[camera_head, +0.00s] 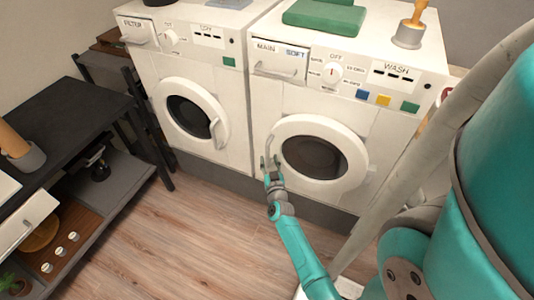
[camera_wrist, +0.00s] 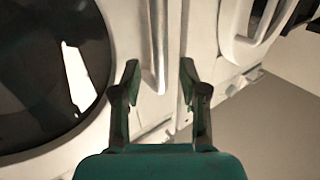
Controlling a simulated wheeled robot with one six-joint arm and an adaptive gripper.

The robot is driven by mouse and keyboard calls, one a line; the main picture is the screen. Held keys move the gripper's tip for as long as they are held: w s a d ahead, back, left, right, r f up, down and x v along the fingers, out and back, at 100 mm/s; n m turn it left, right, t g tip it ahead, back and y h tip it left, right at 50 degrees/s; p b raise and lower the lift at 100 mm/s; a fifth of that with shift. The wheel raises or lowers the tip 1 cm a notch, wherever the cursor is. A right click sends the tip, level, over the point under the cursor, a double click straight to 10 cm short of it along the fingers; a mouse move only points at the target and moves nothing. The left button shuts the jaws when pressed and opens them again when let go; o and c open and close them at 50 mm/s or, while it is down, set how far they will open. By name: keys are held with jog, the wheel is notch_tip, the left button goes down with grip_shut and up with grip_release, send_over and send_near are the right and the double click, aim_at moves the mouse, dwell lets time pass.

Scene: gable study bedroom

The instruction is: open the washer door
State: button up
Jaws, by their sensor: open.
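The washer (camera_head: 345,85) is the right one of two white machines in the head view, with "WASH" on its panel. Its round door (camera_head: 334,127) looks shut, with a dark window (camera_head: 313,157). The door's pale bar handle (camera_wrist: 158,40) runs down between my fingertips in the wrist view, and its end shows there. My gripper (camera_head: 270,163) is at the left edge of the door, by the handle. In the wrist view my gripper (camera_wrist: 159,75) is open, with a finger on each side of the bar. I cannot tell whether either finger touches it.
The second machine (camera_head: 240,120) stands close on the left, with its own round door and handle (camera_head: 215,131). A dark shelf unit (camera_head: 75,110) stands further left. Wood floor (camera_head: 200,225) in front of the machines is clear.

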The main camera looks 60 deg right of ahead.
aim_at(268, 155)
jog(key=shift+x, duration=2.3)
grip_shut()
